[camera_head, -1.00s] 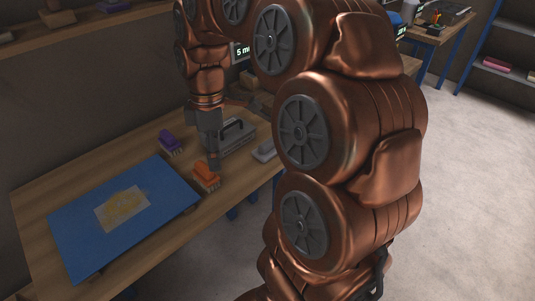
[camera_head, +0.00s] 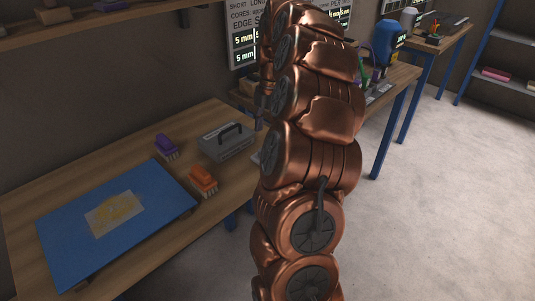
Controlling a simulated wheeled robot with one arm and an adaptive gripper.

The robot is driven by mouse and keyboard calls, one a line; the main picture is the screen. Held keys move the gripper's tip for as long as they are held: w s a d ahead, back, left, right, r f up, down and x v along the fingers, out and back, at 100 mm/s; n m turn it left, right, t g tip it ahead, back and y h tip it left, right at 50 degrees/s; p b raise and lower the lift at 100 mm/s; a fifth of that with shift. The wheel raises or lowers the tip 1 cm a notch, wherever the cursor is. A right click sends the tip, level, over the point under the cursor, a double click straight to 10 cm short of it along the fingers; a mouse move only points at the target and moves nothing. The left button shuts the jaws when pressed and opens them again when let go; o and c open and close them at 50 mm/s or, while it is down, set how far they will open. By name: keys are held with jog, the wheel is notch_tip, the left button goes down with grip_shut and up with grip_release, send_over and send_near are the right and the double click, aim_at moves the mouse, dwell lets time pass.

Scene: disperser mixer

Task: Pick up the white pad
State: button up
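The white pad is not visible now; the pale grey-white block seen earlier right of the grey case is hidden behind my arm. The grey case with a dark handle (camera_head: 227,142) stands on the wooden workbench (camera_head: 95,150). A purple-topped brush or pad (camera_head: 166,146) and an orange-topped one (camera_head: 203,177) sit left of and in front of the case. My gripper is hidden behind my copper arm, so its opening and contents do not show.
A blue board (camera_head: 75,238) bears a pale sheet with a yellowish patch (camera_head: 115,213). A wall shelf (camera_head: 95,22) is above. Another bench with a blue device (camera_head: 385,40) stands behind right. Blue-framed shelving (camera_head: 500,80) is far right. The floor at right is clear.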

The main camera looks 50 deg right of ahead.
jog(key=shift+s+a+f+p, duration=0.1)
jog(key=shift+f+p, duration=0.1)
jog(key=shift+f, duration=0.8)
jog(key=shift+s+a+f+p, duration=0.15)
jog(key=shift+f+p, duration=0.05)
jog(key=shift+f, duration=0.8)
jog(key=shift+s+a+f+p, duration=0.1)
jog(key=shift+f+p, duration=0.1)
jog(key=shift+f, duration=0.8)
grip_shut()
